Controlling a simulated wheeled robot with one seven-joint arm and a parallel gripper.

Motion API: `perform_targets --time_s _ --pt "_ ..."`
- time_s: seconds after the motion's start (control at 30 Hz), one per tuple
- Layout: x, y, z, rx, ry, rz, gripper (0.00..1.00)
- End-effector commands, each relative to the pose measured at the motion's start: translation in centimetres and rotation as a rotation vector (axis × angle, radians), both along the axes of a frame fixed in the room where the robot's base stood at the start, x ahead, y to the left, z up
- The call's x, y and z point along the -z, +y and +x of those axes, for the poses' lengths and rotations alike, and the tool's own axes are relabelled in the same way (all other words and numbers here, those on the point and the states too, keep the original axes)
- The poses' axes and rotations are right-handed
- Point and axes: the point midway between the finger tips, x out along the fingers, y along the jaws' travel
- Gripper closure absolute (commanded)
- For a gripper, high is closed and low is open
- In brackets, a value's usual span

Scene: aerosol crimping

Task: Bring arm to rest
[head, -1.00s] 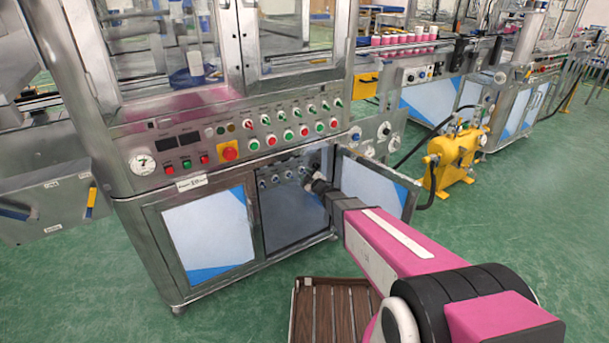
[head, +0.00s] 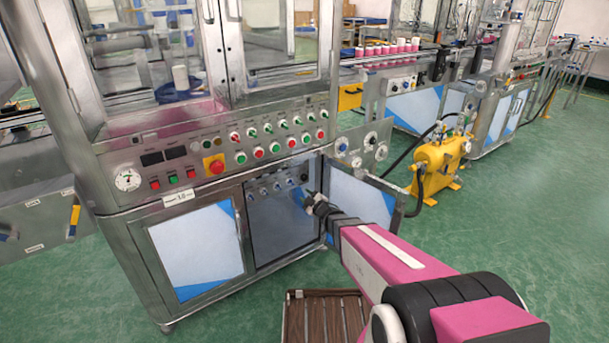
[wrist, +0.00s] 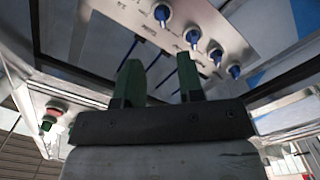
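My gripper (head: 310,201) is in front of the open lower compartment of the crimping machine (head: 170,195). In the wrist view its two green fingers (wrist: 158,82) stand apart with a gap between them and nothing held. A panel (wrist: 165,30) with several blue-pointer knobs (wrist: 193,36) lies beyond the fingertips. No contact between fingers and knobs shows. In the head view the gripper is small, and its fingertips are hard to make out. My pink arm reaches in from the lower right.
The open cabinet door (head: 360,200) stands just right of my gripper. A yellow pump (head: 437,165) with black hoses is farther right. A brown slatted platform (head: 325,318) lies below my arm. The control panel with buttons (head: 216,164) is above the compartment. Green floor is clear at right.

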Motion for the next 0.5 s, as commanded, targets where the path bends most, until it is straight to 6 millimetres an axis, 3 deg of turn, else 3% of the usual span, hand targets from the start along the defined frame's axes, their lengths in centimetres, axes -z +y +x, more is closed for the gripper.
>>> perform_targets --time_s 0.27,0.5 --pt "-0.9 -5.4 0.0 0.259 0.206 0.008 0.65" --pt "-0.9 -12.0 -2.9 0.571 0.528 0.051 0.65"
